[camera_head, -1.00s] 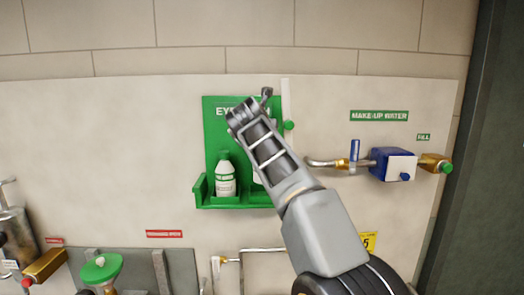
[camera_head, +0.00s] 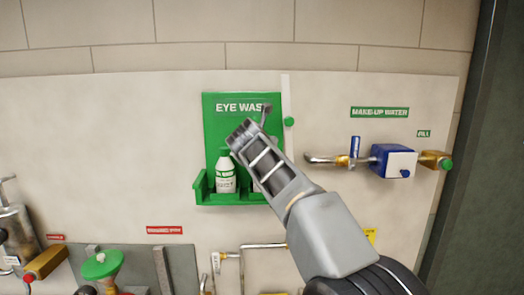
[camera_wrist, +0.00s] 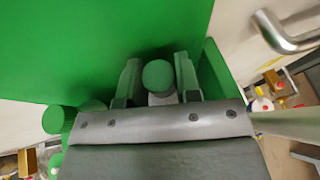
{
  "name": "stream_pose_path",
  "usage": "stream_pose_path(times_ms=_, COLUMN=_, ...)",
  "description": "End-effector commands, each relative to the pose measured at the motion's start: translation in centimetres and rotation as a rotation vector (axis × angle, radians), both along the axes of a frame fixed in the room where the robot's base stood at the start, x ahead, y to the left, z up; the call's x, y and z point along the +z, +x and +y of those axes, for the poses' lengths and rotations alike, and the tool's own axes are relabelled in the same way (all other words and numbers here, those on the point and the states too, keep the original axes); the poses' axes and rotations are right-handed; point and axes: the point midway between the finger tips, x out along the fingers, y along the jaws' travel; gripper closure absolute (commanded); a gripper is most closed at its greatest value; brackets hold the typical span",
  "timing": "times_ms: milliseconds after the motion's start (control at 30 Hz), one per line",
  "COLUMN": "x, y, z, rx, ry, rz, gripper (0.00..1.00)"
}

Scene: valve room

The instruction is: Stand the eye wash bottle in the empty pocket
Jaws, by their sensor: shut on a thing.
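The green eye wash station (camera_head: 213,120) is fixed to the wall, with a low tray at its foot. A white bottle (camera_head: 226,178) with a green cap stands upright in its left pocket. My gripper (camera_wrist: 157,88) is shut on another bottle, the eye wash bottle (camera_wrist: 158,77), near its green cap. In the head view my arm hides most of this bottle; a white sliver shows low at the right pocket. I cannot tell whether its base rests on the pocket floor. The standing bottle's cap (camera_wrist: 58,119) is left in the wrist view.
The tray's raised green wall (camera_wrist: 212,72) is close to the right of my gripper. Right of the station are a blue valve box (camera_head: 393,162) and a bent spout (camera_head: 322,159). A green handwheel (camera_head: 101,264) is low left.

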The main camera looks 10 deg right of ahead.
Motion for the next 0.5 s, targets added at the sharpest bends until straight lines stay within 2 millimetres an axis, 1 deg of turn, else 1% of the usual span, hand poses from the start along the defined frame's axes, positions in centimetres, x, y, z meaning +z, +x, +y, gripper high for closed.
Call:
stream_pose_path(times_ms=67, x=-0.23, y=-0.03, z=-0.01, rx=0.000, ry=0.000, rz=-0.001, gripper=1.00)
stream_pose_path(times_ms=100, x=-0.23, y=-0.01, z=0.00, rx=0.000, ry=0.000, rz=0.000, gripper=0.66)
stream_pose_path(times_ms=333, x=-0.21, y=0.00, z=-0.01, rx=0.000, ry=0.000, rz=0.000, gripper=0.44)
stream_pose_path(times_ms=500, x=-0.21, y=0.00, z=-0.01, rx=0.000, ry=0.000, rz=0.000, gripper=0.44)
